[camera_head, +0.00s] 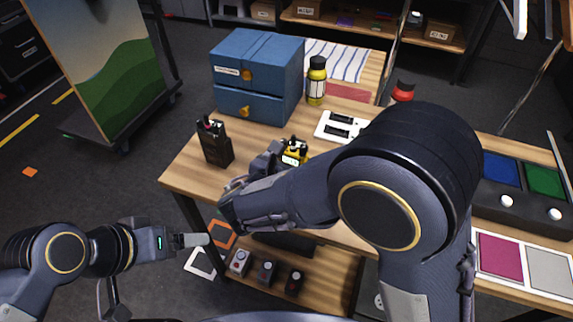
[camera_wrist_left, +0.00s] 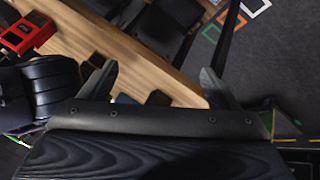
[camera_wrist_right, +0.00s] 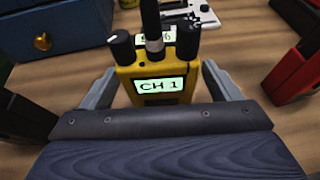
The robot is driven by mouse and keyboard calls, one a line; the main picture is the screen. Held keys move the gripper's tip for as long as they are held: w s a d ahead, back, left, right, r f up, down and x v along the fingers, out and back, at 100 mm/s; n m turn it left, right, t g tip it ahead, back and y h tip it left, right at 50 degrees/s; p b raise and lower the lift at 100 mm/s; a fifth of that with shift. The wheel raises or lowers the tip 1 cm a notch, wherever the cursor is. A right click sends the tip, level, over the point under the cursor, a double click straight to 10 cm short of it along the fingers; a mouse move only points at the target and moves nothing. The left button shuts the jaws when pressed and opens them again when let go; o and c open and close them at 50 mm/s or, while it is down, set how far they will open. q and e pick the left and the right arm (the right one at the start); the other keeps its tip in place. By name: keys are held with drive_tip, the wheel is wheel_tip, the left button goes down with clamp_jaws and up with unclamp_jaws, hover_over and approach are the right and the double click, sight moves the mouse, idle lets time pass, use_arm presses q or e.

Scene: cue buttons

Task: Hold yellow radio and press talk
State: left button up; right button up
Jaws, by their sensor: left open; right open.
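The yellow radio (camera_wrist_right: 162,72) stands upright on the wooden table, its lit screen reading "CH 1" and dark knobs and an antenna on top. In the head view the radio (camera_head: 294,152) is partly hidden by my right arm. My right gripper (camera_wrist_right: 155,80) is open, with one finger on each side of the radio's body; I cannot tell whether they touch it. The talk button is not clearly visible. My left gripper (camera_head: 198,240) is left of the table's front edge; its open, empty fingers show in the left wrist view (camera_wrist_left: 156,78).
A black radio (camera_head: 215,142) stands left of the yellow one. A red device (camera_wrist_right: 302,62) is close on the right. Behind are a blue drawer box (camera_head: 256,78), a yellow bottle (camera_head: 316,82) and a white panel (camera_head: 338,128). Small devices (camera_head: 267,271) lie on the lower shelf.

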drive_tip(key=shift+w+d+f, duration=0.1)
drive_tip(key=shift+w+f, duration=0.05)
drive_tip(key=shift+w, duration=0.1)
use_arm(q)
drive_tip(key=shift+c, duration=0.2)
use_arm(e)
drive_tip(key=c, duration=1.2)
use_arm(q)
clamp_jaws()
idle(0.5)
use_arm(e)
drive_tip(key=o, duration=1.2)
